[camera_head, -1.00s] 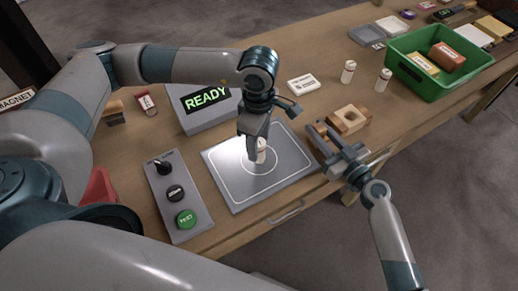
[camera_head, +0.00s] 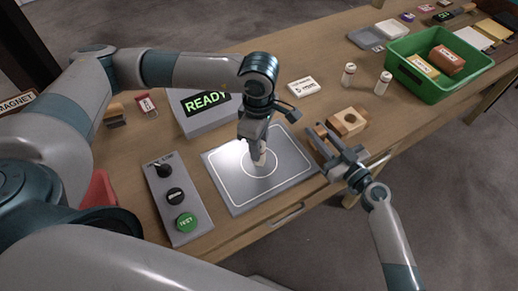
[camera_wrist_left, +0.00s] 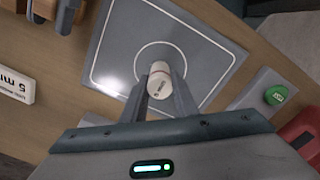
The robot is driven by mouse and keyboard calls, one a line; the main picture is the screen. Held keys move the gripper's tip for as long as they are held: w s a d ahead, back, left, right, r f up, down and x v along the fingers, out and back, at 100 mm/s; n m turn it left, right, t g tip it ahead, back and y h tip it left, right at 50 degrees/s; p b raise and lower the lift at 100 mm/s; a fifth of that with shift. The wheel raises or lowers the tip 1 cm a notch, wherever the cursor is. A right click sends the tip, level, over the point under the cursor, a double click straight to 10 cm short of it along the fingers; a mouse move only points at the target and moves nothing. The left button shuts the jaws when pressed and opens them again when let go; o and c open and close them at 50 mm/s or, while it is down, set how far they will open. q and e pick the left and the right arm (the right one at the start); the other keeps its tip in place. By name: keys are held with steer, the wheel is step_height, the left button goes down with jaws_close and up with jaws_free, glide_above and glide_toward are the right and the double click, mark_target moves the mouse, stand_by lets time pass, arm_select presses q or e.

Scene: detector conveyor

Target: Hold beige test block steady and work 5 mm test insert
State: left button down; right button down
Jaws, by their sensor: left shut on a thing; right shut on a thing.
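A white cylindrical insert with reddish bands (camera_head: 260,155) is between the fingers of my left gripper (camera_head: 256,152), over the ringed square plate. The left wrist view shows this insert (camera_wrist_left: 160,78) between both fingertips; I cannot tell whether its foot touches the plate. The beige test block (camera_head: 347,121), with a round hole in its top, is at the plate's right. My right gripper (camera_head: 323,140) is at the block's near-left side, shut on its darker brown part; the contact is partly hidden.
The grey plate (camera_head: 222,177) lies between a button panel (camera_head: 160,205) and the block. A READY display (camera_head: 205,101) stands behind. Two white bottles (camera_head: 348,75) (camera_head: 383,83) and a green bin (camera_head: 430,88) are at the back right. A white label card (camera_head: 303,87) lies behind the plate.

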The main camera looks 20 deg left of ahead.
arm_select(q)
steer(key=shift+r, duration=0.1)
step_height(320, 180, up, 10)
steer(key=shift+f, duration=0.1)
stand_by(0.4)
stand_by(0.6)
steer(key=w+d, duration=2)
steer(key=w, duration=0.3)
steer(key=shift+w+d+f, duration=0.15)
steer(key=shift+w+f, duration=0.1)
steer(key=shift+w, duration=0.15)
step_height(320, 180, down, 6)
steer(key=shift+f, duration=0.15)
